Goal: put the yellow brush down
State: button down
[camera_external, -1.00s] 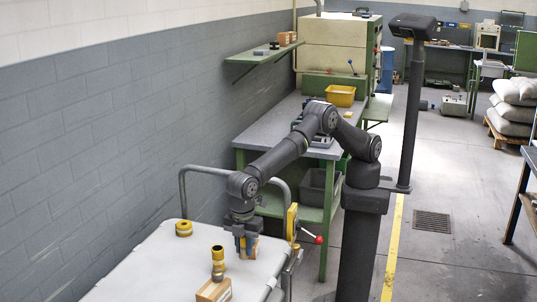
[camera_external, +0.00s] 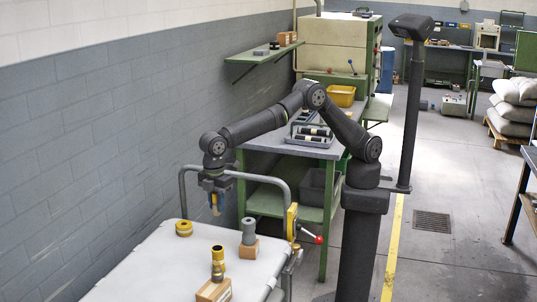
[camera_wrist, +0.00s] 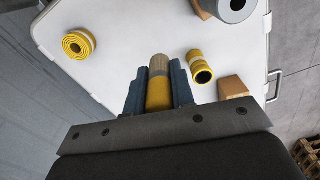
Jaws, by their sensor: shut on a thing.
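The yellow brush (camera_wrist: 159,92) is a yellow cylinder with a tan end, in the wrist view. My gripper (camera_wrist: 158,88) is shut on it, with a blue-grey finger on either side. The brush (camera_external: 215,202) shows there only as a small yellow patch between the fingers. It is held clear of the tabletop.
On the white tabletop (camera_external: 150,268) stand a yellow ring (camera_external: 184,228), a yellow banded cylinder (camera_external: 218,253), and a grey cylinder (camera_external: 249,232) at a wooden block (camera_external: 241,250). Another wooden block (camera_external: 213,291) is in front. A metal rail (camera_external: 183,190) edges the far side.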

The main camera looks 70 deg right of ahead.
jog(key=w+d, duration=0.4)
jog(key=shift+m, duration=0.3)
jog(key=f, duration=1)
jog(key=shift+s+f, duration=0.35)
jog(key=shift+f, duration=2.2)
jog(key=shift+f, duration=0.15)
jog(key=c, duration=1.2)
grip_release()
jog(key=shift+c, duration=0.2)
notch_tip(320, 180, up, 12)
jog(key=shift+r, duration=0.2)
